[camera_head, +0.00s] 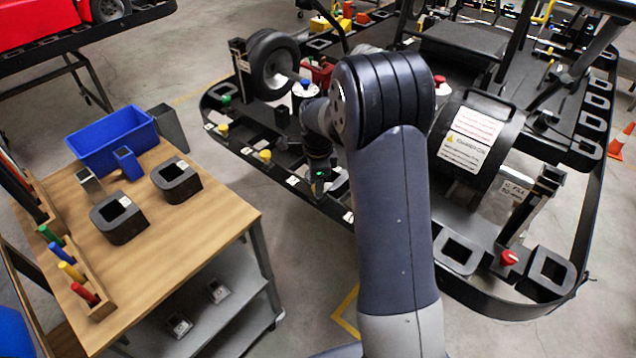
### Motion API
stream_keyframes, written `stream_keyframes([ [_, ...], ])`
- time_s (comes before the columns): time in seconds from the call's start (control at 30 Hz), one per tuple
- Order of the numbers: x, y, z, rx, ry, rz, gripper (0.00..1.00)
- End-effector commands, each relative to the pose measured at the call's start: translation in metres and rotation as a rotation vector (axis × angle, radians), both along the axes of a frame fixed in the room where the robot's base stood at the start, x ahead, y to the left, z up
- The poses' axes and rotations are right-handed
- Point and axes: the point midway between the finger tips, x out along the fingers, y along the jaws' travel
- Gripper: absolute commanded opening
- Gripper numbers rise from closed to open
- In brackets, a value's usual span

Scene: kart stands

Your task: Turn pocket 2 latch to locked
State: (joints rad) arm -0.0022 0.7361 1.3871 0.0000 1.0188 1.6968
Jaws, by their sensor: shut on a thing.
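My gripper (319,188) is down at the near rim of the black kart stand (250,172), beside my own arm. It is shut on a small part at the rim, at a spot in line with the coloured latch knobs. The jaws and my arm mostly hide that part, so its turn cannot be told. A yellow knob (265,156) stands just left of my gripper, with another yellow knob (222,129) and a green knob (225,100) farther left. A red knob (508,258) is at the right corner. The pocket labels are too small to read.
A wooden-topped table (190,225) at the left holds a blue bin (112,135), black blocks and coloured handles in a rack. A wheel (272,66) and a black drum (478,140) stand on the kart stand. Bare floor lies between table and stand.

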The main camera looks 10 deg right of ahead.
Motion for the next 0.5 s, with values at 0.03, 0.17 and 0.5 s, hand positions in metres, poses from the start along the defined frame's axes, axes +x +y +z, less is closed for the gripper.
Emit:
stream_keyframes([
  [0.03, 0.0005, 0.0000, 0.0004, 0.000, -0.002, -0.013, 0.08],
  [0.17, 0.0005, 0.0000, 0.0006, 0.000, -0.002, -0.038, 0.08],
  [0.5, 0.0006, 0.0000, 0.0008, 0.000, -0.002, -0.050, 0.08],
])
